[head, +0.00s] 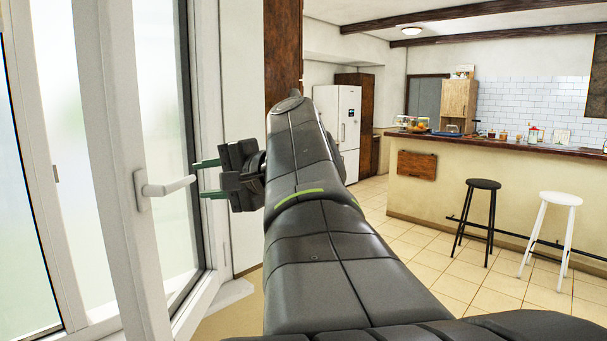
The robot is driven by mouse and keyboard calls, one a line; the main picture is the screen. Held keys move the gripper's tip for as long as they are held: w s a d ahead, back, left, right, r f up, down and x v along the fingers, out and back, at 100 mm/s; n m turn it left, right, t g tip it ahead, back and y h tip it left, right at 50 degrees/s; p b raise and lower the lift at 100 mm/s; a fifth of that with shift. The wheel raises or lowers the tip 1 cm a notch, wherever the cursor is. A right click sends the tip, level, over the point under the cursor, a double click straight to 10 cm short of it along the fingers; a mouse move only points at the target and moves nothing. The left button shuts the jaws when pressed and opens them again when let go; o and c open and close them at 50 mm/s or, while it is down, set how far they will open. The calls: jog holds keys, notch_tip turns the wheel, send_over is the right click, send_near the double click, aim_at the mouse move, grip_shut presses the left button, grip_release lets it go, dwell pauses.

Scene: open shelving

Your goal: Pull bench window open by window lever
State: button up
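The bench window (113,130) has a white frame with frosted-looking panes and fills the left of the head view. Its white window lever (167,187) is fixed to the upright stile and points right, roughly horizontal. My gripper (202,179) is just right of the lever, with its fingers pointing left. The two thin green-tipped fingers are spread apart, one above and one below the level of the lever's free end.
A wooden post (284,50) rises behind my arm. A counter (440,195) with a black stool (483,185) and a white stool (560,199) stands at the right. A white fridge (345,125) is at the back.

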aim_at(186, 182)
jog(key=p+x, duration=0.2)
jog(key=x, duration=0.7)
jog(key=shift+a, duration=0.15)
grip_shut()
